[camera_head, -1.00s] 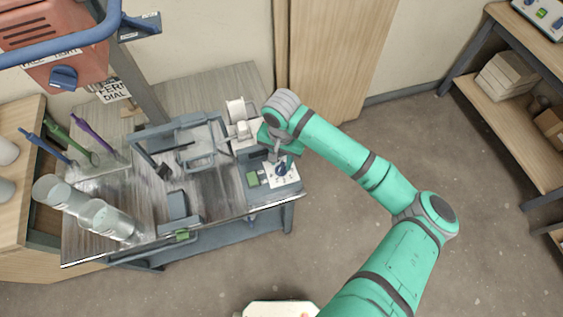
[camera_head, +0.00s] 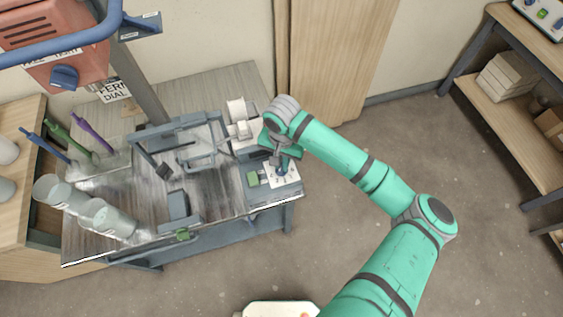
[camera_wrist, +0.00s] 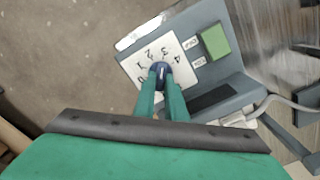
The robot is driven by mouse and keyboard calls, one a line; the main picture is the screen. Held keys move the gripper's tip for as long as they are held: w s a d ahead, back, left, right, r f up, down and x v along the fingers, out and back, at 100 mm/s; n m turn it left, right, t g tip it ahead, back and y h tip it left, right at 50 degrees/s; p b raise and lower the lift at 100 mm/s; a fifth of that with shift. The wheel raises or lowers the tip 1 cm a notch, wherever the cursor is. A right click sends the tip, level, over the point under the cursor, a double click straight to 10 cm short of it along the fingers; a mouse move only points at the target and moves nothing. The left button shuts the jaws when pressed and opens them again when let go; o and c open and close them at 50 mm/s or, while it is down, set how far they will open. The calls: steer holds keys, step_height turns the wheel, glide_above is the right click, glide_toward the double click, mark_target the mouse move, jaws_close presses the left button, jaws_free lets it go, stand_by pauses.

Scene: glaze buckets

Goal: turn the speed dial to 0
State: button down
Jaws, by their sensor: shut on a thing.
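The speed dial is a small blue knob (camera_wrist: 161,69) on a white plate (camera_wrist: 145,52) with printed numbers around it. In the head view, the dial (camera_head: 281,172) is at the front right corner of the grey machine on the bench. My gripper (camera_wrist: 162,79) is shut on the dial, with one green finger on each side. It also shows from above in the head view (camera_head: 281,164). The numbers 1 to 4 show beyond the knob, and a 0 seems to show at its left. A pale mark is on the knob, but I cannot tell which number it points to.
A green button (camera_wrist: 214,41) is beside the number plate, with small labels between. A grey frame (camera_head: 190,145) stands on the bench left of my gripper.

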steer(key=n, duration=0.5)
steer(key=shift+a+n, duration=0.15)
steer(key=shift+n, duration=0.25)
steer(key=n, duration=0.6)
steer(key=shift+a, duration=0.15)
steer(key=n, duration=0.5)
steer(key=shift+s+n, duration=0.15)
steer(key=shift+n, duration=0.25)
steer(key=n, duration=0.6)
steer(key=shift+s, duration=0.15)
steer(key=c, duration=1.8)
jaws_free()
